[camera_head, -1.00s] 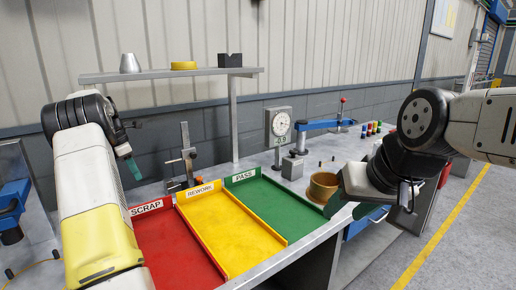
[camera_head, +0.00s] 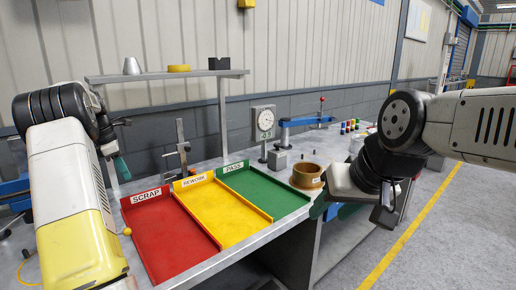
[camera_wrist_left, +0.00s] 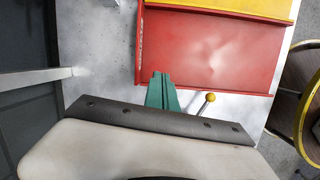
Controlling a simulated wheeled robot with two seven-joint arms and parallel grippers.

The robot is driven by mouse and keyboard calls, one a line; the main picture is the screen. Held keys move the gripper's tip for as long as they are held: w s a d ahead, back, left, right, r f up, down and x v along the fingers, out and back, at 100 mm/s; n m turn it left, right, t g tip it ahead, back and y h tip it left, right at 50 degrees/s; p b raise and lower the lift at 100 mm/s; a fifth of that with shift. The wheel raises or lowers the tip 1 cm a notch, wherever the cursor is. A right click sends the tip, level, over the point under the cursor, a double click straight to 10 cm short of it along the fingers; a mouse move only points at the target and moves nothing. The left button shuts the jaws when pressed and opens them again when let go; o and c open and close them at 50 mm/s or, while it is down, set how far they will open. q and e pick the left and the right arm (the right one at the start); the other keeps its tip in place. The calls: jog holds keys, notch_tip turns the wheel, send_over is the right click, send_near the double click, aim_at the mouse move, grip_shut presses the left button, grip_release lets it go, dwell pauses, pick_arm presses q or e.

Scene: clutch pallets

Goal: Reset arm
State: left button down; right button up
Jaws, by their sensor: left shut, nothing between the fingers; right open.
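My left gripper (camera_head: 122,168) hangs at the left of the head view, above the bench beside the red SCRAP tray (camera_head: 165,243). Its green fingers are shut and empty. In the left wrist view the closed fingers (camera_wrist_left: 162,90) show against the grey bench and the edge of the red tray (camera_wrist_left: 205,50). My right gripper (camera_head: 328,209) is at the bench's front right edge, close to a tan ring-shaped part (camera_head: 308,177). It is open, and my wrist partly hides it. I cannot tell whether it touches the ring.
Yellow REWORK (camera_head: 232,225) and green PASS (camera_head: 268,195) trays lie empty beside the red one. A dial gauge (camera_head: 263,122), a blue-armed fixture (camera_head: 305,122) and a height stand (camera_head: 181,145) stand behind. A yellow-knobbed lever (camera_wrist_left: 210,98) is near the left fingers.

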pick_arm(q)
jog(key=s+d+r+m+t, duration=0.1)
jog(key=s+d+r+m, duration=0.45)
jog(key=d, duration=0.35)
jog(key=s+d+r+m+t, duration=0.1)
jog(key=s+d+r+m, duration=0.4)
jog(key=d+r, duration=0.3)
jog(key=s+d+f+m+t, duration=0.1)
jog(key=s+d+f+m, duration=0.1)
jog(key=s+d+m, duration=0.5)
jog(key=s+d+f+m+t, duration=0.1)
jog(key=s+d+f+m, duration=0.2)
jog(key=s+d+m, duration=0.4)
jog(key=s, duration=0.8)
jog(key=shift+s+d, duration=0.3)
jog(key=shift+d, duration=0.05)
